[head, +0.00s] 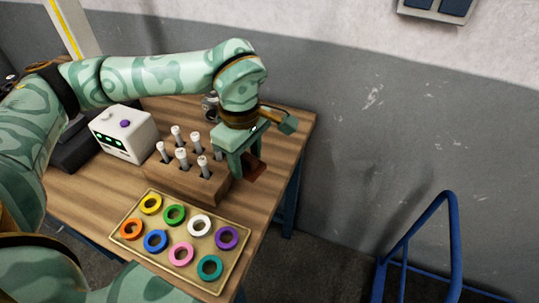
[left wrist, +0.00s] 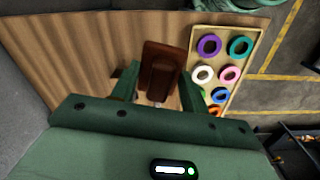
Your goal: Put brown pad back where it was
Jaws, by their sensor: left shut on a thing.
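The brown pad (left wrist: 160,65) is a dark reddish-brown piece between the fingers of my left gripper (left wrist: 155,82) in the left wrist view. My left gripper (head: 243,165) is shut on it, and the pad also shows in the head view (head: 255,170), partly hidden by the fingers. It is held near the table's right edge, beside the right end of a wooden block (head: 190,186) with several upright grey pegs. I cannot tell whether the pad touches the table. My right gripper is not in view.
A tan tray (head: 178,231) with several coloured rings lies in front of the block on the wooden table (head: 90,195). A white box (head: 124,134) with green lights stands at the left. A blue rail (head: 452,240) stands on the floor at right. Some table is bare behind the gripper.

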